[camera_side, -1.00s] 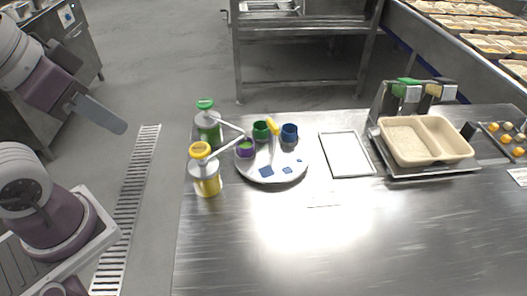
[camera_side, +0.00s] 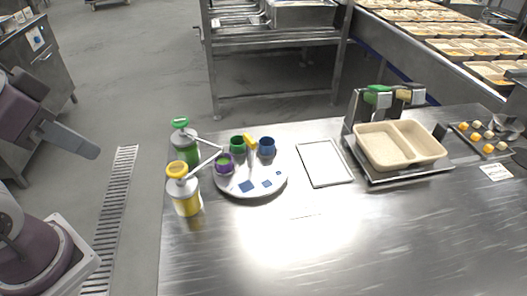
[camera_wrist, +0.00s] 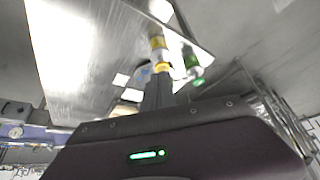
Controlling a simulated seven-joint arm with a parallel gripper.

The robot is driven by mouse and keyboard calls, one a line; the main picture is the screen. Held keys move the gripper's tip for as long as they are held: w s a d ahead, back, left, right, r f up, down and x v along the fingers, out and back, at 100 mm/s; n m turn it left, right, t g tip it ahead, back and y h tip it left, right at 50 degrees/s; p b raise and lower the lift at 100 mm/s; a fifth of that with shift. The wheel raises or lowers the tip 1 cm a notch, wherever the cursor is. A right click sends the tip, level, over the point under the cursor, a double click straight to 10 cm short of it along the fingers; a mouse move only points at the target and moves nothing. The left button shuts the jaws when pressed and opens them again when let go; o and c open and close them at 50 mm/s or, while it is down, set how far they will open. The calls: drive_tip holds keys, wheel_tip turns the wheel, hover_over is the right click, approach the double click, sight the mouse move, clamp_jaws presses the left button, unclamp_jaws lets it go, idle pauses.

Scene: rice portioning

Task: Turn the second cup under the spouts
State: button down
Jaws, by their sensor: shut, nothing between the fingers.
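A round white turntable (camera_side: 235,188) with blue square marks stands on the steel table. A purple cup (camera_side: 225,168) with something green inside stands on its left side, by the spout ends. A green cup (camera_side: 237,145) and a blue cup (camera_side: 267,148) stand at its back. A yellow-topped handle (camera_side: 250,142) rises between them. A yellow pump bottle (camera_side: 186,198) and a green pump bottle (camera_side: 186,150) stand left of the turntable, their spouts reaching toward the purple cup. My gripper (camera_side: 97,153) is shut and empty, left of the table and away from the cups; it also shows in the wrist view (camera_wrist: 158,90).
A white-rimmed tray (camera_side: 325,163) lies flat right of the turntable. A two-compartment beige container (camera_side: 400,147) sits on a stand farther right, with a tray of small orange and pale pieces (camera_side: 487,147) beyond. The table's front is clear.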

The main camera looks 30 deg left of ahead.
idle(0.4)
drive_tip(key=c, duration=2.1)
unclamp_jaws()
drive_tip(key=o, duration=0.6)
drive_tip(key=w+r, duration=0.1)
drive_tip(key=w+r+n, duration=0.1)
drive_tip(key=w, duration=0.1)
drive_tip(key=shift+w+d+g, duration=0.15)
drive_tip(key=shift+w+g, duration=0.05)
drive_tip(key=shift+g, duration=0.1)
drive_tip(key=shift+o, duration=0.2)
drive_tip(key=n+g, duration=0.5)
drive_tip(key=n, duration=0.7)
hover_over(249, 137)
drive_tip(key=f, duration=1)
drive_tip(key=shift+s+f, duration=0.2)
drive_tip(key=shift+f, duration=0.2)
wheel_tip(249, 137, down, 8)
drive_tip(key=shift+w+d+r, duration=0.1)
drive_tip(key=shift+w+r, duration=0.05)
drive_tip(key=shift+r, duration=0.1)
drive_tip(key=shift+c, duration=0.2)
